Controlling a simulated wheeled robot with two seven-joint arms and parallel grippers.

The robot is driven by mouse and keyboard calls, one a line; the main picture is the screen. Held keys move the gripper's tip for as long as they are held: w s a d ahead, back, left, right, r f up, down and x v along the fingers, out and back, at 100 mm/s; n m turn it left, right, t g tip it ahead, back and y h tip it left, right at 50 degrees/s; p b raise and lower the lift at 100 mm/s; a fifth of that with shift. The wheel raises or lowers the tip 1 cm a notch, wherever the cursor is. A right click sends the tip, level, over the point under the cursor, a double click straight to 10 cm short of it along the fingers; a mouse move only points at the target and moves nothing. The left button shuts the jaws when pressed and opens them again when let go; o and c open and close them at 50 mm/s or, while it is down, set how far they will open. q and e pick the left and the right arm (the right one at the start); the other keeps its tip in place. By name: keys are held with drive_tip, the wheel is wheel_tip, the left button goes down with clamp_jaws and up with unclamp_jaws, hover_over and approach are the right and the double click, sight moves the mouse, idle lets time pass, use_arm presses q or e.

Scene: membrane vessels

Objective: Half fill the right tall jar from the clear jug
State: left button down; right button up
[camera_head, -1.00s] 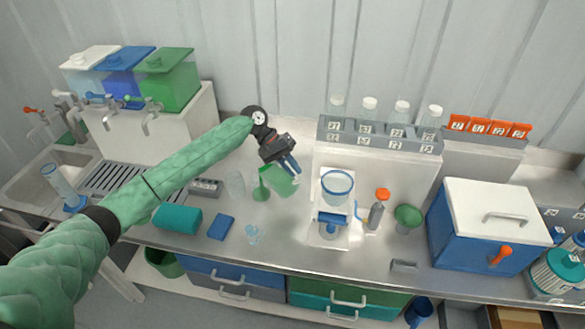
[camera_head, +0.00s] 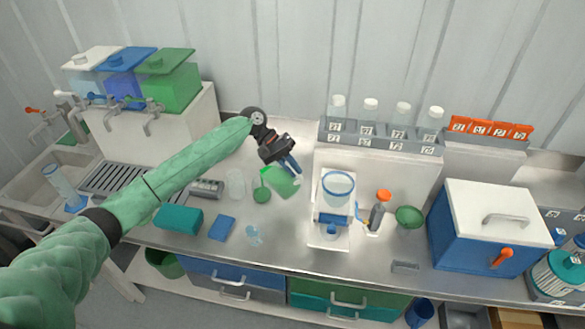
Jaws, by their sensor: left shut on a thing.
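My left gripper (camera_head: 290,164) comes in from the left and hangs above the back middle of the bench, fingers pointing down and right. A clear, empty-looking vessel (camera_head: 235,184) stands to the left. A tall clear cylinder with a blue foot (camera_head: 63,186) stands by the sink. I cannot tell which vessels are the clear jug and right tall jar. My right gripper is out of view.
A white stand with a blue-rimmed clear vessel (camera_head: 338,188) is right of the gripper. A blue box (camera_head: 470,243) stands at right.

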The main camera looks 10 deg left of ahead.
use_arm(q)
drive_tip(key=shift+w+a+r+g+h+b, duration=0.1)
drive_tip(key=shift+a+r+g+h+b, duration=0.1)
drive_tip(key=shift+a+h, duration=0.25)
drive_tip(key=shift+w+a+r+g+h+b, duration=0.1)
drive_tip(key=shift+a+r+h, duration=0.1)
drive_tip(key=shift+h, duration=0.45)
idle(1.6)
drive_tip(key=shift+d+r+y+p, duration=0.1)
drive_tip(key=shift+r+y+p, duration=0.1)
drive_tip(key=shift+y+p, duration=0.4)
drive_tip(key=shift+d+f+y+b, duration=0.15)
drive_tip(key=shift+f+y+b, duration=0.15)
drive_tip(key=shift+y, duration=0.3)
drive_tip(key=y, duration=0.1)
drive_tip(key=t+y, duration=0.1)
drive_tip(key=shift+s+d+f+t+y, duration=0.1)
drive_tip(key=shift+s+d+t+y, duration=0.05)
drive_tip(key=shift+d+t+y, duration=0.2)
drive_tip(key=y, duration=0.2)
drive_tip(key=t+y, duration=0.1)
drive_tip(key=y, duration=0.1)
drive_tip(key=shift+s+d+f, duration=0.1)
drive_tip(key=shift+d+f, duration=0.1)
drive_tip(key=shift+d, duration=0.15)
drive_tip(key=shift+f+t+y, duration=0.15)
drive_tip(key=shift+t+y, duration=0.1)
drive_tip(key=shift+y, duration=0.6)
